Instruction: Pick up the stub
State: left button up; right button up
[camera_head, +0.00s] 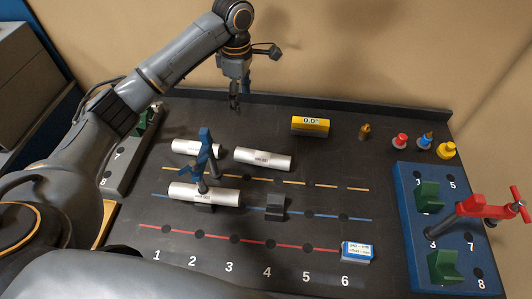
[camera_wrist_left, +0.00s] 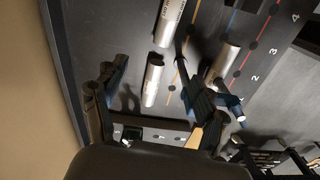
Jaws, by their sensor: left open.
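Three pale tubes lie on the dark board, and I cannot tell for sure which is called the stub. The short tube (camera_head: 190,147) at the back left shows in the left wrist view (camera_wrist_left: 152,82). A labelled tube (camera_head: 263,159) lies to its right. A third tube (camera_head: 222,196) sits on the blue line, with a blue tool (camera_head: 206,150) standing at it. My left gripper (camera_head: 235,100) is open and empty above the board's back part, behind the tubes. Its spread fingers (camera_wrist_left: 150,105) show in the left wrist view, with the short tube beyond them. My right gripper is not seen.
A blue block (camera_head: 408,222) with green cradles and a red-handled tool (camera_head: 488,206) stands at right. A grey block (camera_head: 117,172) is at left. A blue-white box (camera_head: 356,251) sits near 6.

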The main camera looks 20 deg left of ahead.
pick_arm(q)
jog(key=f+b, duration=0.1)
jog(key=f, duration=0.1)
jog(key=b, duration=0.8)
send_over(246, 151)
notch_tip(246, 151, down, 8)
jog(key=r, duration=0.1)
jog(key=f, duration=0.5)
jog(key=f+p, duration=0.1)
jog(key=f, duration=0.2)
jog(key=shift+w+a+f, duration=0.25)
jog(key=shift+f, duration=0.1)
jog(key=f, duration=0.1)
jog(key=f+p, duration=0.1)
jog(key=f, duration=0.3)
jog(key=shift+s+d, duration=0.3)
jog(key=shift+s, duration=0.05)
jog(key=shift+f, duration=0.2)
jog(key=shift+w+r, duration=0.1)
grip_shut()
